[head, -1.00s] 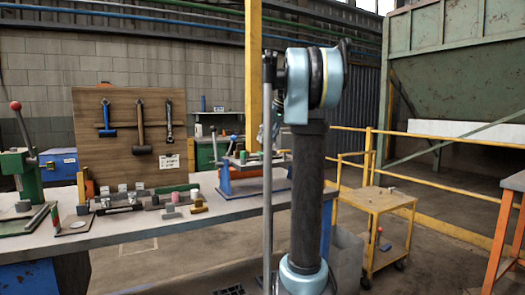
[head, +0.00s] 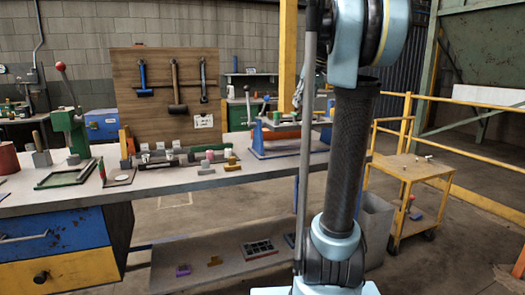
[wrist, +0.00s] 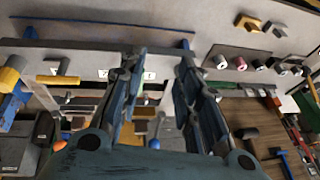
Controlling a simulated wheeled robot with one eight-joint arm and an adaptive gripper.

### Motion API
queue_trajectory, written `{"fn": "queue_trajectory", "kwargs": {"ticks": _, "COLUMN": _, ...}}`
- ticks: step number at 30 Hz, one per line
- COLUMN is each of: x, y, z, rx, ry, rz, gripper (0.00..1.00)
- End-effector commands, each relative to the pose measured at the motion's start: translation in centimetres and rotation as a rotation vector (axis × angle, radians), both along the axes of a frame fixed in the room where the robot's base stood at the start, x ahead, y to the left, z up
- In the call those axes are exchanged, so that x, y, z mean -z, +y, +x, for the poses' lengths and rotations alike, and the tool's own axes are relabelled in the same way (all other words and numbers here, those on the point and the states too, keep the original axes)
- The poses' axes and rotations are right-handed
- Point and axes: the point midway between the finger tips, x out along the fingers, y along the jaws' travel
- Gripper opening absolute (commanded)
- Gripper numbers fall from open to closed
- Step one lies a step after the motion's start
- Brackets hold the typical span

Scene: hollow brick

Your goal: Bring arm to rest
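My gripper (wrist: 158,62) shows in the wrist view with its two fingers apart and nothing between them. It is open. Behind the fingers the wrist view shows the workbench and its small parts, upside down. In the head view my arm stands upright right of centre, in front of the bench's right end. My gripper cannot be clearly made out there.
The workbench (head: 155,188) holds a green press (head: 72,135), several small parts and a blue-based fixture (head: 290,142). A tool board (head: 155,112) with hammers stands behind. A yellow cart (head: 410,170) stands right of my arm. Floor between bench and cart is partly hidden.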

Motion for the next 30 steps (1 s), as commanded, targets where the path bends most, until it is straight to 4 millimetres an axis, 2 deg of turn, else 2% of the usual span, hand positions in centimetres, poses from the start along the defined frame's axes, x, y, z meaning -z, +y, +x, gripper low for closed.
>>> {"fn": "queue_trajectory", "kwargs": {"ticks": 1, "x": 1.2, "y": 0.5, "z": -1.8, "rx": 0.007, "ry": 0.008, "rz": -0.008, "gripper": 0.31}}
{"fn": "queue_trajectory", "kwargs": {"ticks": 8, "x": 6.7, "y": 1.8, "z": -8.8, "rx": 0.050, "ry": 0.043, "rz": -0.046, "gripper": 0.31}}
{"fn": "queue_trajectory", "kwargs": {"ticks": 14, "x": 12.1, "y": 2.6, "z": -14.9, "rx": 0.092, "ry": 0.069, "rz": -0.079, "gripper": 0.31}}
{"fn": "queue_trajectory", "kwargs": {"ticks": 23, "x": 21.4, "y": 3.0, "z": -23.8, "rx": 0.155, "ry": 0.099, "rz": -0.133, "gripper": 0.31}}
{"fn": "queue_trajectory", "kwargs": {"ticks": 30, "x": 29.6, "y": 2.7, "z": -30.3, "rx": 0.206, "ry": 0.114, "rz": -0.176, "gripper": 0.31}}
